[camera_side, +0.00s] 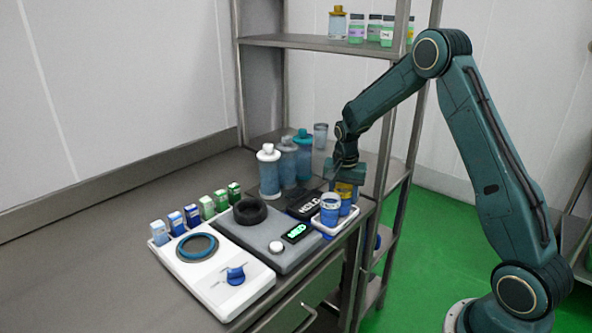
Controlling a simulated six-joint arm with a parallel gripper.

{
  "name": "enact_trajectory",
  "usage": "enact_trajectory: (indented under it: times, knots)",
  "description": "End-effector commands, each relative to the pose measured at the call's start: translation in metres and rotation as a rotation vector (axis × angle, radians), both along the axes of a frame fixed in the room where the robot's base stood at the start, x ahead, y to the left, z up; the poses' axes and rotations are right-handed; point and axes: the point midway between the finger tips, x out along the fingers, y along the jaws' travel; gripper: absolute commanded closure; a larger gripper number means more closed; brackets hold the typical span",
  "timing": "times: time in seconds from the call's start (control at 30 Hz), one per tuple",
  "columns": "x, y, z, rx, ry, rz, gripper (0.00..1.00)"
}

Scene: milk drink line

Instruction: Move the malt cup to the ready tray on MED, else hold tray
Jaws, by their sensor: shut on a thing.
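My gripper (345,177) points down at the table's right edge and is shut on a cup with a yellow band (346,190). I cannot read whether this is the malt cup. The held cup is just behind a white-rimmed tray (333,232) with blue cups (331,208) in it; whether it touches the tray is unclear. A dark plate with white letters, seemingly HOLD (304,206), lies left of that tray. A grey device has a green-lit display (295,232); its letters are too small to read surely. I cannot make out a ready tray label.
Tall capped bottles (269,172) stand behind the plate. The grey device carries a black ring (250,211) and a pale knob (276,247). A white panel (224,296) has a blue knob, with small cartons (160,233) behind. The table's left side is clear.

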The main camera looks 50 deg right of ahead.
Motion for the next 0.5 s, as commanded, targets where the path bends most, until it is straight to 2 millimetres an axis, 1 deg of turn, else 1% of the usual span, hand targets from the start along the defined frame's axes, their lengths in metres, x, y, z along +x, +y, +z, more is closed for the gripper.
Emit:
enact_trajectory:
  times: [0.07, 0.1, 0.2, 0.5]
  knots:
    - [0.0000, 0.0001, -0.0018, 0.000, 0.000, 0.000, 0.86]
    - [-0.0002, 0.0002, -0.0022, 0.001, 0.001, 0.000, 0.49]
    - [-0.0002, 0.0002, -0.0021, 0.001, 0.001, 0.000, 0.32]
    - [0.0000, 0.0001, -0.0016, 0.000, 0.000, 0.000, 0.32]
